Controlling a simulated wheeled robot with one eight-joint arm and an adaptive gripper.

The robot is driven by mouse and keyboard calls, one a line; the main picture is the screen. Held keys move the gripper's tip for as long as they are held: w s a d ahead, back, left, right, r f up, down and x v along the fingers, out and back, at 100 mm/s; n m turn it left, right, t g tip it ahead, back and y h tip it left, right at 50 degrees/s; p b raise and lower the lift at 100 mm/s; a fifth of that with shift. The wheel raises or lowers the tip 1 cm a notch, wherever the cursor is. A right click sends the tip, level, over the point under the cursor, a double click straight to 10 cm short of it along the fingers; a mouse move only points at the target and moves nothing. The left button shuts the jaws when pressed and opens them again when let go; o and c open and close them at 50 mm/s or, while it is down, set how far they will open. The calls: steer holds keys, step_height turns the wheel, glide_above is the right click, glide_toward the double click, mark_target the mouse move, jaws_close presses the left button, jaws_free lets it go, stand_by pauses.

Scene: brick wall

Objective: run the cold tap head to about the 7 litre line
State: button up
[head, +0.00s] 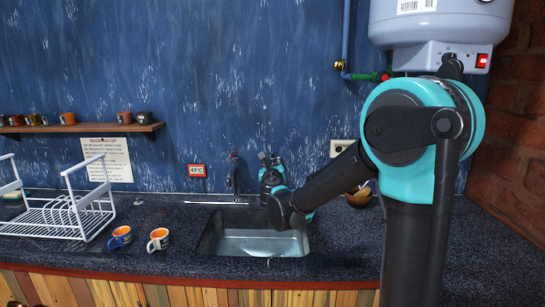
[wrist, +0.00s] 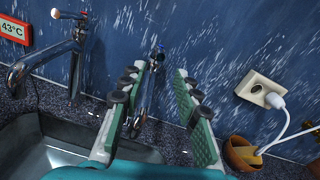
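My gripper (wrist: 160,75) is open, its two green-padded fingers spread wide. In the wrist view a slim metal tap fitting with a blue-marked head (wrist: 157,55) shows in the gap between the fingers, beyond them and nearer the left one; I see no contact. In the head view my gripper (head: 268,160) is behind the sink (head: 203,245), right of the spout tap (head: 233,175), and hides the blue-headed fitting. The basin looks pale and watery; no litre line is readable.
A 43°C sign (head: 196,170) hangs behind the taps. A socket (wrist: 262,90) with a white plug and a brown bowl (wrist: 240,153) are right of my gripper. Two mugs (head: 120,237) (head: 158,239) and a white dish rack (head: 60,218) stand left of the sink. A heater (head: 440,22) hangs above right.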

mark_target(273, 156)
steer(key=w, duration=1)
steer(key=shift+w+a, duration=0.1)
steer(key=shift+w, duration=0.05)
steer(key=shift+c, duration=0.5)
jaws_close()
